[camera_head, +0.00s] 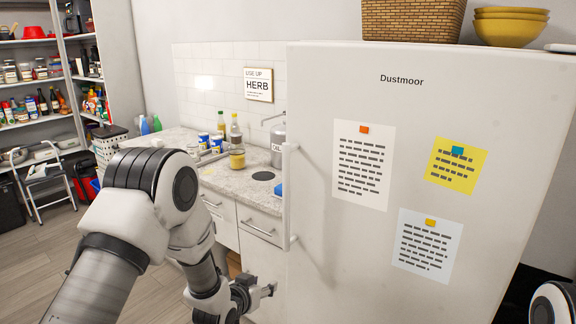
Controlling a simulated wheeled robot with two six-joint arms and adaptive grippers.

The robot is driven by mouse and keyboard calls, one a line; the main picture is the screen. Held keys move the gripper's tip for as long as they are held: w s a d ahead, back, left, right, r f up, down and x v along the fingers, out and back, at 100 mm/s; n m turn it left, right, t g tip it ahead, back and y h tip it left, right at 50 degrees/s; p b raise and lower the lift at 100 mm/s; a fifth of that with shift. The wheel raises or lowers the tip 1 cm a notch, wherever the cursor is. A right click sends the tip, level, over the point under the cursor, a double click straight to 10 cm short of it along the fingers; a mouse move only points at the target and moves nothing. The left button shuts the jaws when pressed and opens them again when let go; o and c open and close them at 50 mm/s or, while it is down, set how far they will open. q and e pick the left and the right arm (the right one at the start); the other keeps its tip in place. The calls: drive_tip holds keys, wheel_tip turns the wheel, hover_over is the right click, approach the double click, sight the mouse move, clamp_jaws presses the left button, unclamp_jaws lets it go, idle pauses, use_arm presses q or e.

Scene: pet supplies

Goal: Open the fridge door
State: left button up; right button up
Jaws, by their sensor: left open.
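The white fridge (350,255) fills the right half of the head view, and its door looks shut. A vertical white handle (288,195) stands out at the door's left edge. My left gripper (268,290) is open, below and slightly left of the handle's lower end, in front of the lower cabinet area and near the fridge's left edge. It appears apart from the handle, with nothing seen between its fingers. My right gripper is out of the picture; only a piece of my right arm shows at the lower right corner.
A wicker basket (412,20) and yellow bowls (510,27) stand on the fridge. Notes hang on its door. Left of it, a counter (245,182) with jars and bottles sits over drawers (262,228). A step stool (45,185) and shelves are at far left. Floor is open between.

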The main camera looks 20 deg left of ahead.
use_arm(q)
drive_tip(key=w+r+t, duration=0.3)
drive_tip(key=w+r, duration=0.4)
drive_tip(key=r, duration=0.5)
drive_tip(key=m+t+h+p, duration=0.1)
drive_tip(key=t+p, duration=0.1)
drive_tip(key=t, duration=0.1)
approach(284, 176)
drive_tip(key=w+r, duration=0.1)
drive_tip(key=w, duration=0.3)
drive_tip(key=shift+g, duration=0.3)
drive_tip(key=w, duration=0.2)
drive_tip(key=w+d+p, duration=0.1)
drive_tip(key=w, duration=0.1)
drive_tip(key=w+p, duration=0.1)
drive_tip(key=w, duration=0.2)
drive_tip(key=shift+d+f, duration=0.35)
drive_tip(key=shift+d, duration=0.05)
drive_tip(key=shift+r, duration=0.1)
drive_tip(key=shift+s+a, duration=0.1)
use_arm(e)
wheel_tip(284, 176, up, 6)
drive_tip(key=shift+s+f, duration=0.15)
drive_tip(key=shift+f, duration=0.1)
use_arm(q)
clamp_jaws()
